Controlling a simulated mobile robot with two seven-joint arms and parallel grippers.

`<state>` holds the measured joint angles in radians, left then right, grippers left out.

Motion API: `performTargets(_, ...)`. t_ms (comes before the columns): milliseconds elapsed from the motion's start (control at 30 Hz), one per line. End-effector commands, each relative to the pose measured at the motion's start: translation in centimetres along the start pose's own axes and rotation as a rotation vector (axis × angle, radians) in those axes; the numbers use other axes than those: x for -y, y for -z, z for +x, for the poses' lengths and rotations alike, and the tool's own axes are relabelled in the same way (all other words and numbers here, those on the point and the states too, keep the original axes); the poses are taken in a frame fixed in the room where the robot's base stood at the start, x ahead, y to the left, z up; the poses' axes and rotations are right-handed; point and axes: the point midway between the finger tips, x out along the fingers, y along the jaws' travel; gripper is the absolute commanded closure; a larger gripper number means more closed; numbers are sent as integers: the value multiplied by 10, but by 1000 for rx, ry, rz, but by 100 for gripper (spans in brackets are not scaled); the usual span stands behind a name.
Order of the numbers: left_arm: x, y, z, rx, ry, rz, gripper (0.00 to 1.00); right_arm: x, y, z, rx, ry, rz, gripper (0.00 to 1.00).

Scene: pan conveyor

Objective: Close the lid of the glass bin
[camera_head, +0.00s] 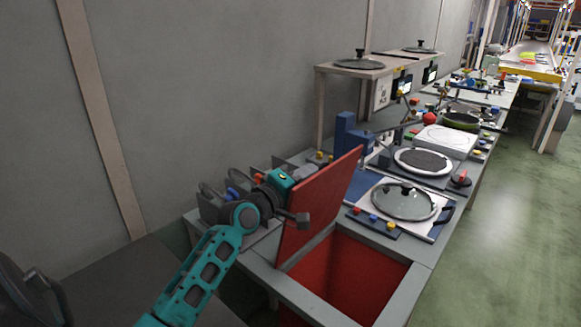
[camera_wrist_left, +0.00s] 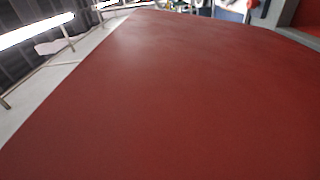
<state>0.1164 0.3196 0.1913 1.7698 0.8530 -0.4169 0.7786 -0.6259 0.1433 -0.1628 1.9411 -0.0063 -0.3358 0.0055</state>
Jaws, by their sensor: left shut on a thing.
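The bin's red lid (camera_head: 325,195) stands open, tilted up from the left edge of the opening. The bin (camera_head: 360,275) is a red-walled well in the grey counter, and its opening is uncovered. My left gripper (camera_head: 299,218) is at the lid's left side and shut on the lid; the fingertips are partly hidden. In the left wrist view the lid's red face (camera_wrist_left: 170,95) fills most of the picture, and the fingers do not show there. My right gripper is in neither view.
A pan with a glass lid (camera_head: 403,201) sits on the counter right of the bin lid. A blue post (camera_head: 346,135) stands behind the lid. Grey holders (camera_head: 215,205) stand by my left wrist, near the wall. The green floor at the right is clear.

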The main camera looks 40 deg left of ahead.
Motion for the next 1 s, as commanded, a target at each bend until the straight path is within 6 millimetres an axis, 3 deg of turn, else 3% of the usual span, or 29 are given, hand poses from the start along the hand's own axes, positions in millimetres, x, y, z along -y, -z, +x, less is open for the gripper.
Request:
performTargets(300, -3, -29, 0, 1, 4, 133, 100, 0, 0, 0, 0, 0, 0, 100)
performTargets(833, -4, -33, 0, -1, 4, 162, 100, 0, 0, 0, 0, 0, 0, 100)
performTargets(867, -4, -33, 0, -1, 3, 162, 81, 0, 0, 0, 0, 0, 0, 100)
performTargets(1000, -5, -33, 0, -2, 3, 162, 68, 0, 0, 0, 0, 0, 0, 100)
